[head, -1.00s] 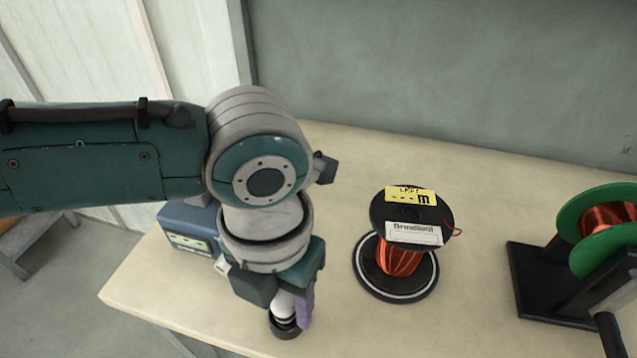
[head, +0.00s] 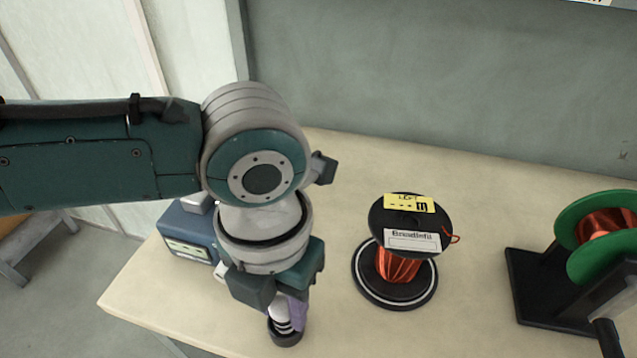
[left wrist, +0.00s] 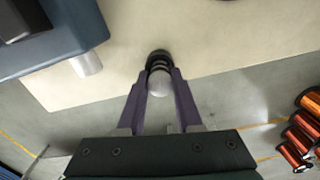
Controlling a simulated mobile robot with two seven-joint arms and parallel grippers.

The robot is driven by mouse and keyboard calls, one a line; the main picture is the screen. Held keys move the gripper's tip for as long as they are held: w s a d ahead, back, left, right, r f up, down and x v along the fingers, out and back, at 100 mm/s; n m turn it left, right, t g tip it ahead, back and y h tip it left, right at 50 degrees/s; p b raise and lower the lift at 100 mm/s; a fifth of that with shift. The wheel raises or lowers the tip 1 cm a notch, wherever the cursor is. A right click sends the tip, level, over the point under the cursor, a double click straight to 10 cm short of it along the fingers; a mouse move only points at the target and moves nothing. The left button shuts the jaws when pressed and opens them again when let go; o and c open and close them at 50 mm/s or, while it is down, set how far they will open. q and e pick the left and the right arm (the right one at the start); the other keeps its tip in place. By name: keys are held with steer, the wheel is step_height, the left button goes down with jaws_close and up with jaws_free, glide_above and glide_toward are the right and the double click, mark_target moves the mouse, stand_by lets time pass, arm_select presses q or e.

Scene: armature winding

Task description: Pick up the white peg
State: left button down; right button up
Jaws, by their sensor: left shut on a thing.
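The white peg (head: 280,314) stands near the table's front left edge, with dark rings around it and a black round base or holder below. In the left wrist view the peg (left wrist: 158,84) shows its rounded white top between the purple fingers. My left gripper (head: 290,319) points down and is shut on the peg; its fingers (left wrist: 160,75) lie on both sides of it. The gripper hides part of the peg in the head view. I cannot tell whether the peg is clear of its black base. My right gripper is not in view.
A black spool of copper wire (head: 400,265) stands right of my left gripper. A green-flanged spool (head: 590,225) on a dark stand is farther right. A blue-grey device (head: 187,235) sits on the left. The table (head: 465,300) is bare between the spools.

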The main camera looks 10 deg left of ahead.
mark_target(281, 304)
arm_select(q)
step_height(281, 304, up, 19)
steer(key=p, duration=0.2)
steer(key=shift+p, duration=0.4)
